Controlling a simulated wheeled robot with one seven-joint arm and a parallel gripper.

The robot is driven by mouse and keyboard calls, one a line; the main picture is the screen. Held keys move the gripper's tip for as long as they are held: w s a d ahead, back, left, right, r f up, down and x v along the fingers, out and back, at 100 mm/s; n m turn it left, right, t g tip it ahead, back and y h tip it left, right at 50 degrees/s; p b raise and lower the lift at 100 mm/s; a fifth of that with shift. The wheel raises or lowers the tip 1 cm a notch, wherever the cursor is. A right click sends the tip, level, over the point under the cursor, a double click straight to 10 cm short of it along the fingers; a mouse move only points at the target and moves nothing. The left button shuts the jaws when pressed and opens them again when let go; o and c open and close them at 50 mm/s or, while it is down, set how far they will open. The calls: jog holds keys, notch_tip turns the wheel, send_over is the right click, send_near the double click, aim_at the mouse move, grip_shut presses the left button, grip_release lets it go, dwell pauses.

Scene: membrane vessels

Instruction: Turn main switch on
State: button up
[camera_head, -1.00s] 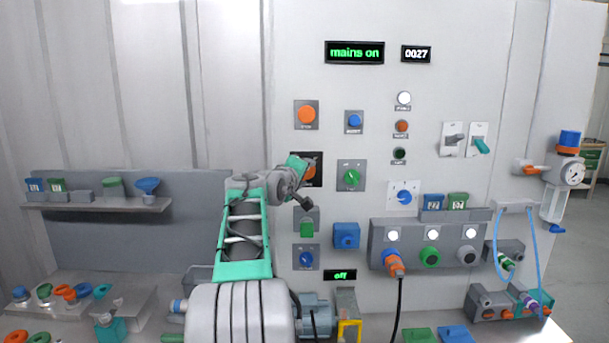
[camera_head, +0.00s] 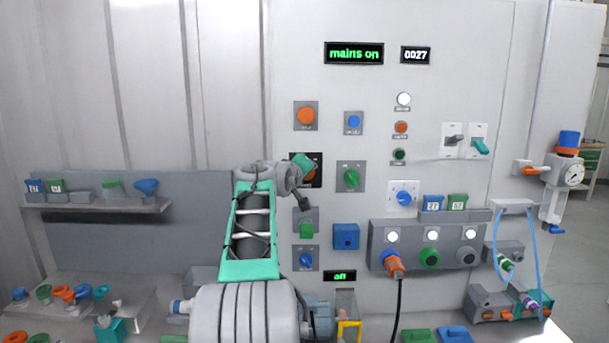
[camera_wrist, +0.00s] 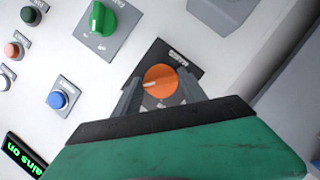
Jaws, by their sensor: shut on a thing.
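The main switch is an orange rotary knob (camera_wrist: 160,83) on a black plate, seen in the wrist view between my two fingers. A white mark shows on its face. My gripper (camera_wrist: 160,98) is shut on this knob, one finger on each side. In the head view, my gripper (camera_head: 309,168) is at the black plate (camera_head: 318,181) and covers most of the knob. The green display (camera_head: 354,53) at the top of the panel reads "mains on".
An orange button (camera_head: 306,115) is above the main switch, and a green knob (camera_head: 351,178) is to its right.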

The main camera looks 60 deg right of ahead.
jog(key=o, duration=1.4)
jog(key=shift+c, duration=0.2)
jog(key=b+v, duration=0.2)
jog(key=v, duration=0.5)
jog(key=shift+a+b, duration=0.35)
jog(key=shift+a, duration=0.05)
jog(key=shift+r, duration=0.1)
